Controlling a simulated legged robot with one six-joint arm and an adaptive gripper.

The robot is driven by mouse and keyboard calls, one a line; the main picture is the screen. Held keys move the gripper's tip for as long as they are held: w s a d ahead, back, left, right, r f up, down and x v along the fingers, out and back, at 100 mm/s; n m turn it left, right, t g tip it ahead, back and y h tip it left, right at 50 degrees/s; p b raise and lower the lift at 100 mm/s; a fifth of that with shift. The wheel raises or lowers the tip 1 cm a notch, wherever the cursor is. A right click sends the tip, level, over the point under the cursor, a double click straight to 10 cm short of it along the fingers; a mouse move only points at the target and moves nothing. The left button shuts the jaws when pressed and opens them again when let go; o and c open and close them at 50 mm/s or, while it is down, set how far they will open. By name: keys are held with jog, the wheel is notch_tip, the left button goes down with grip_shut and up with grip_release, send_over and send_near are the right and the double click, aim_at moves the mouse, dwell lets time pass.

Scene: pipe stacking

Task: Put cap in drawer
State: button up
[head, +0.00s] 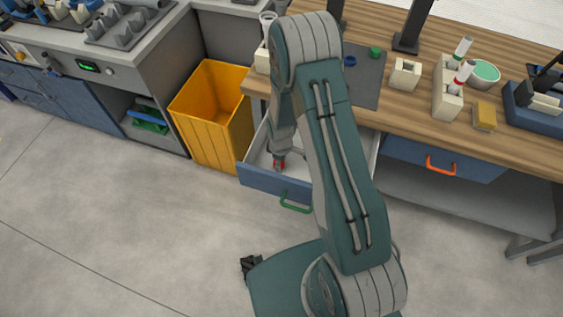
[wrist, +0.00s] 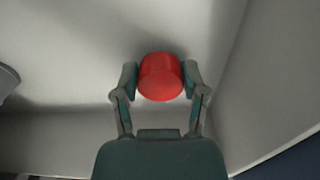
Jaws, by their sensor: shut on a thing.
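A red cap (wrist: 161,78) sits between the two fingers of my gripper (wrist: 160,84) in the wrist view, and the fingers are shut on it. In the head view the red cap (head: 279,164) shows small at the end of my gripper (head: 279,158), inside the outline of the open drawer (head: 262,179). The drawer has a blue front, pale inside walls and a green handle (head: 295,206). In the wrist view the pale drawer interior (wrist: 60,60) surrounds the gripper. I cannot tell whether the cap touches the drawer floor. My arm hides the drawer's right part in the head view.
A yellow bin (head: 212,117) stands left of the drawer. A closed drawer with an orange handle (head: 440,166) is at right. On the wooden table are a blue cap (head: 350,61), a green cap (head: 375,52), a holder with tubes (head: 449,88) and a yellow sponge (head: 485,116).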

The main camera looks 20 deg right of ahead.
jog(key=shift+f, duration=0.45)
jog(key=shift+f, duration=0.1)
jog(key=o, duration=0.8)
jog(key=s+r+m+t, duration=0.1)
jog(key=s+r+m, duration=0.1)
jog(key=r, duration=1.4)
jog(key=s+r+m+t, duration=0.2)
jog(key=s+r+m, duration=0.1)
jog(key=r, duration=1.3)
jog(key=s+r+m+t, duration=0.1)
jog(key=s+r+m, duration=0.1)
jog(key=s+r, duration=0.2)
jog(key=s+r+m, duration=0.2)
jog(key=s+r, duration=0.2)
jog(key=s, duration=0.2)
jog(key=s+r+m+t, duration=0.1)
jog(key=s+r, duration=0.3)
jog(key=s, duration=0.1)
jog(key=shift+s+m+t, duration=0.1)
jog(key=shift+m+t, duration=0.2)
jog(key=shift+m, duration=0.1)
